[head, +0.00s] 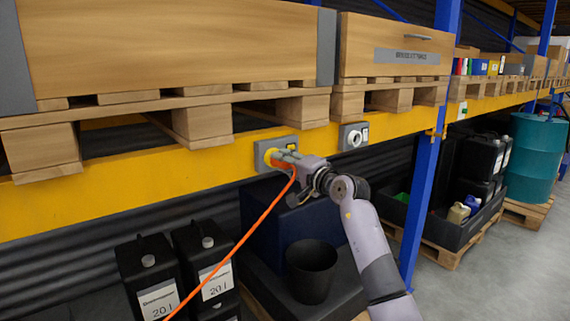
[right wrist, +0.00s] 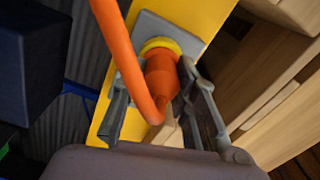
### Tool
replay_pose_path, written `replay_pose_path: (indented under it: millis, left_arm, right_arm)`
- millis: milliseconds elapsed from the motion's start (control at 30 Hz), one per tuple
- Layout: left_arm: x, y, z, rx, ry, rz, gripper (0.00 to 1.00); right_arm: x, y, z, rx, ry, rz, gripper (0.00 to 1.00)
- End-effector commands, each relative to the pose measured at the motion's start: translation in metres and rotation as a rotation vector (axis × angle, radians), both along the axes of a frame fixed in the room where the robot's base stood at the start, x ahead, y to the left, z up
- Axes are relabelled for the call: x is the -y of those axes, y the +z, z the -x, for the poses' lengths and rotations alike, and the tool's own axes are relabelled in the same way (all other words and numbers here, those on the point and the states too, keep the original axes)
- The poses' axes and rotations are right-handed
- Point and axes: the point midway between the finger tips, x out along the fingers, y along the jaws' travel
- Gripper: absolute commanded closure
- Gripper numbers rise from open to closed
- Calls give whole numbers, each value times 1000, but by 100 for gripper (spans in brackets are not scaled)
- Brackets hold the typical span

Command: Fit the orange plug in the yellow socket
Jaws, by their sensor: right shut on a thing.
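The yellow socket (head: 264,152) sits on a grey plate (head: 291,143) fixed to the yellow shelf beam. My right gripper (head: 284,158) is right at it, shut on the orange plug. In the right wrist view the plug (right wrist: 161,76) lies between the two grey fingers, its front end at the yellow socket ring (right wrist: 160,44). The front end meets the ring, but I cannot tell how deep it sits. An orange cable (head: 247,237) hangs from the plug towards the lower left. In the head view my gripper hides most of the plug. My left gripper is out of view.
A second grey socket plate with a whitish round socket (head: 354,137) is to the right on the beam. Wooden crates on pallets stand above. Black canisters (head: 149,278) and a black bucket (head: 311,270) stand below. A blue rack post (head: 422,190) rises to the right.

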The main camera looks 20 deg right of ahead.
Motion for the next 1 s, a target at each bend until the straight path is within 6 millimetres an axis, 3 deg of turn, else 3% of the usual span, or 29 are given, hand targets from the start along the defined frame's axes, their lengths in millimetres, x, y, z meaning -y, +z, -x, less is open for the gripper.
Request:
replay_pose_path:
  millis: [300,333,667,1000]
  left_arm:
    - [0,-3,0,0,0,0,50]
    - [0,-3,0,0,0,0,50]
    - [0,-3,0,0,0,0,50]
    - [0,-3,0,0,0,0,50]
  right_arm:
    - [-1,3,-3,7,-2,1,100]
    - [-1,3,-4,7,-2,0,73]
    - [-1,2,-3,3,0,0,51]
    - [-1,0,-3,1,-1,1,50]
